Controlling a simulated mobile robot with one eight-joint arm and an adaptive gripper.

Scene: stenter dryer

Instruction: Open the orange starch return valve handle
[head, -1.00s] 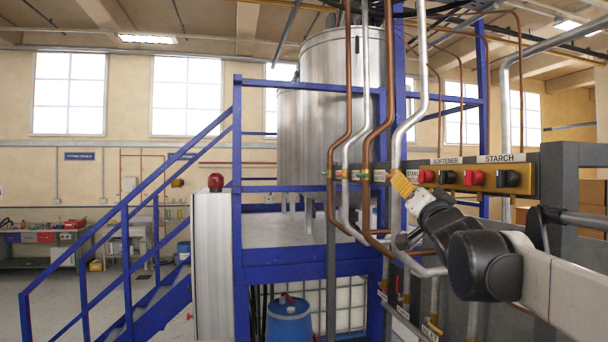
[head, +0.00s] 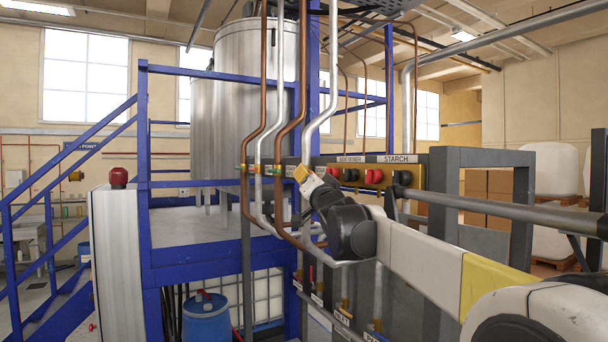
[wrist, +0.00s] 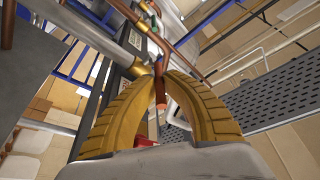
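My gripper (head: 301,173) is at the row of vertical pipes, left of the sign marked STARCH (head: 398,158). Its yellow ribbed fingers (wrist: 160,78) arch together in the wrist view, with only a narrow gap at the tips. An orange-red handle (wrist: 160,94) fills that gap and its end hangs between the fingers; the fingers look closed on it. A brass fitting (wrist: 137,69) on a silver pipe (wrist: 103,37) is just left of the tips. In the head view my gripper hides the handle.
Copper pipes (head: 286,130) and a silver pipe (head: 333,80) run beside the gripper. Red knobs (head: 373,176) and a black knob (head: 403,178) sit on a yellow panel at right. A grey rail (head: 500,208) runs close above my arm. A blue barrel (head: 206,322) stands below.

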